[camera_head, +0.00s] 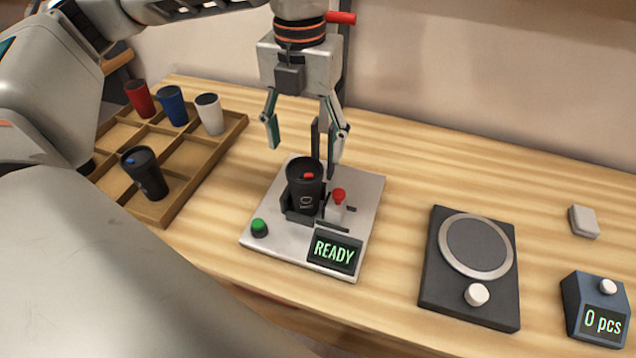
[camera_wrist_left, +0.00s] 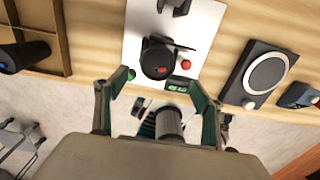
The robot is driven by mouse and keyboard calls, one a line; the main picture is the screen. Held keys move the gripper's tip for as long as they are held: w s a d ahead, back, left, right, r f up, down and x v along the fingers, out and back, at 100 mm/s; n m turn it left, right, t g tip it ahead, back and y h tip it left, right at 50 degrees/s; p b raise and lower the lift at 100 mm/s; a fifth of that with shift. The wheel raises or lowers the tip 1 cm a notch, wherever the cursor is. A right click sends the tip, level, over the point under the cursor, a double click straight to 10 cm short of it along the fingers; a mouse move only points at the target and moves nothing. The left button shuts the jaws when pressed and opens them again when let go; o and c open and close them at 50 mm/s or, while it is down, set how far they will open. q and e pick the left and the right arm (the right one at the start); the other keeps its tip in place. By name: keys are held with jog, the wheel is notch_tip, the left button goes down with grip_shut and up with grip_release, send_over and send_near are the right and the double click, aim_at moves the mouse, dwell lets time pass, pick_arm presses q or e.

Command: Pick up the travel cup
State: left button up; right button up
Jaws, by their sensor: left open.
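A black travel cup (camera_head: 305,190) with a red button on its lid and a light mark on its side stands upright in the dark holder of the laser marker (camera_head: 359,209). From above, the cup shows in the left wrist view (camera_wrist_left: 157,62). My left gripper (camera_head: 303,145) points down, open and empty, above and behind the cup, with its fingers apart. In the left wrist view, the open fingers (camera_wrist_left: 160,92) are spread below the cup in the picture. A second black travel cup (camera_head: 146,176) with a blue button stands in the tray. My right gripper is not in view.
The wooden tray (camera_head: 207,176) also holds a red cup (camera_head: 140,98), a blue cup (camera_head: 172,106) and a white cup (camera_head: 209,115). The marker's display (camera_head: 334,252) reads READY. A dark round-plate device (camera_head: 470,268), a counter (camera_head: 597,310) and a small grey block (camera_head: 584,222) stand right.

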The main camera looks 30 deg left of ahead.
aim_at(305, 173)
pick_arm(q)
jog(key=shift+w+a+f, duration=0.1)
jog(key=shift+a, duration=0.1)
notch_tip(305, 173, down, 2)
jog(key=shift+f, duration=0.2)
notch_tip(305, 173, down, 5)
jog(key=shift+a+r+b, duration=0.1)
jog(key=shift+b, duration=0.5)
jog(key=shift+c, duration=0.4)
jog(key=c, duration=0.8)
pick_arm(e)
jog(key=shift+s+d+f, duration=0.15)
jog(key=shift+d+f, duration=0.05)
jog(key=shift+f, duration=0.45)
